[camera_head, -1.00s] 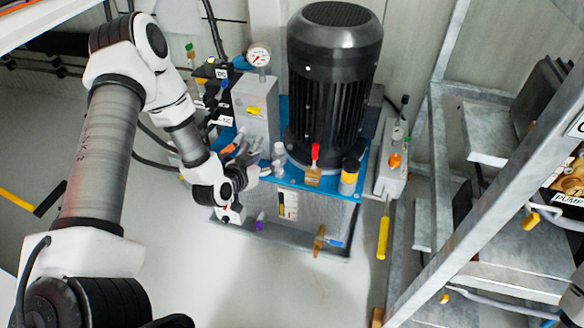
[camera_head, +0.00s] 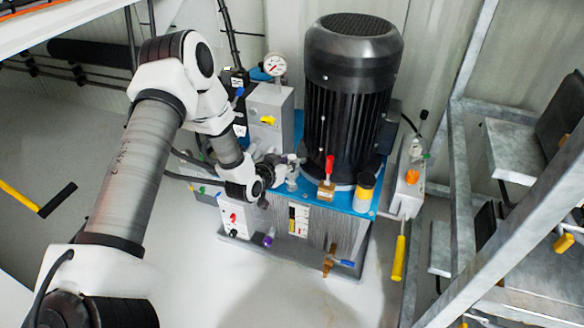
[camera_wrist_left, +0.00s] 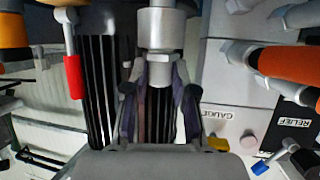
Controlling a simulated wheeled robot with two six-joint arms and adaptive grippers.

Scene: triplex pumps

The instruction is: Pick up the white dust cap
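In the left wrist view a pale grey-white cylindrical fitting (camera_wrist_left: 161,30) with a wider collar and a narrower end stands at the top centre. It looks like the white dust cap on its port. My left gripper (camera_wrist_left: 160,76) points at it, with its two fingertips apart on either side of the narrow end. Contact is not clear. In the head view my left gripper (camera_head: 279,168) is just left of the pale fitting (camera_head: 292,172), at the pump unit's blue top plate (camera_head: 325,195). My right gripper is not in view.
The black motor (camera_head: 350,95) stands close behind the fitting. A red-handled valve (camera_head: 328,172) and a yellow-banded cylinder (camera_head: 364,192) are to its right. A pressure gauge (camera_head: 274,65) and grey block (camera_head: 268,115) are behind left. A metal frame (camera_head: 460,200) is at right. Front floor is clear.

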